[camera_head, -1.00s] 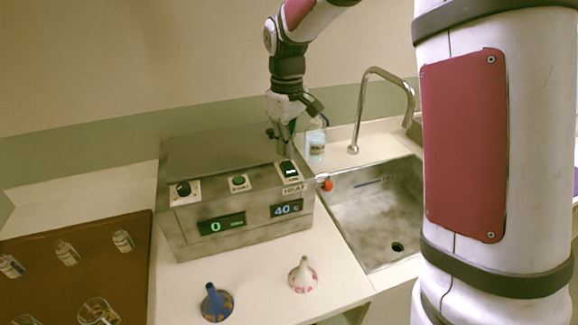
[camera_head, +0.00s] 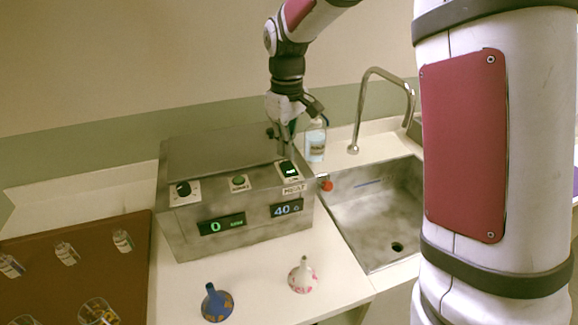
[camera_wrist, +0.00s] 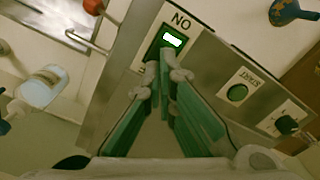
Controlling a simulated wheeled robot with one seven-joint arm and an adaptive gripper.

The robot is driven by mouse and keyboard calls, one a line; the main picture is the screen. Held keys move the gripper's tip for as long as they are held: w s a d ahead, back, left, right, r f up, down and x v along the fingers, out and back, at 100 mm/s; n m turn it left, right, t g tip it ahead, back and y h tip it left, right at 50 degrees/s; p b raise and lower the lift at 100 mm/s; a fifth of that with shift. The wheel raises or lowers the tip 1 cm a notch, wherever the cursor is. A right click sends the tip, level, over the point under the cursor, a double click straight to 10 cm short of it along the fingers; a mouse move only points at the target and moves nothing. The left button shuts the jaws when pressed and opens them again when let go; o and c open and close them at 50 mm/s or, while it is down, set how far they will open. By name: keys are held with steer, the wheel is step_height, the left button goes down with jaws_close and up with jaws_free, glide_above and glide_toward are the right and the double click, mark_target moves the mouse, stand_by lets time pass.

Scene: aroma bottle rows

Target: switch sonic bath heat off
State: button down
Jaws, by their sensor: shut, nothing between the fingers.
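The sonic bath (camera_head: 238,205) is a steel box on the counter with a closed-looking top. Its heat switch (camera_head: 287,168) sits at the right end of the sloped panel above the HEAT label, and its green window is lit. The blue display (camera_head: 286,208) below reads 40; the green display (camera_head: 222,225) reads 0. My gripper (camera_head: 285,150) is shut and empty, pointing down just behind the heat switch. In the wrist view the fingertips (camera_wrist: 164,70) are at the lower edge of the lit switch (camera_wrist: 172,42); I cannot tell whether they touch it.
A green start button (camera_head: 239,182) and a black knob (camera_head: 184,189) share the panel. A sink (camera_head: 385,225) with faucet and a labelled bottle (camera_head: 315,142) are to the right. Blue (camera_head: 217,302) and white (camera_head: 303,276) funnels stand in front. A brown tray (camera_head: 135,260) is left.

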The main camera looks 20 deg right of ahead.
mark_target(288, 165)
steer(key=shift+f+b, duration=0.3)
steer(key=shift+f, duration=1.05)
stand_by(0.6)
steer(key=shift+r+p, duration=1.3)
steer(key=shift+r, duration=2.25)
steer(key=shift+s+r, duration=0.2)
steer(key=shift+r, duration=0.1)
steer(key=s+r+m+t, duration=0.2)
steer(key=s+r, duration=0.3)
steer(key=s, duration=0.5)
steer(key=s+r+m+t, duration=0.2)
steer(key=s+r, duration=0.3)
steer(key=s, duration=0.5)
steer(key=s+f+m+t, duration=0.1)
steer(key=s+f+m, duration=0.1)
steer(key=s, duration=0.6)
steer(key=shift+s+f+t, duration=0.15)
steer(key=shift+s+t, duration=0.05)
steer(key=shift+t, duration=0.1)
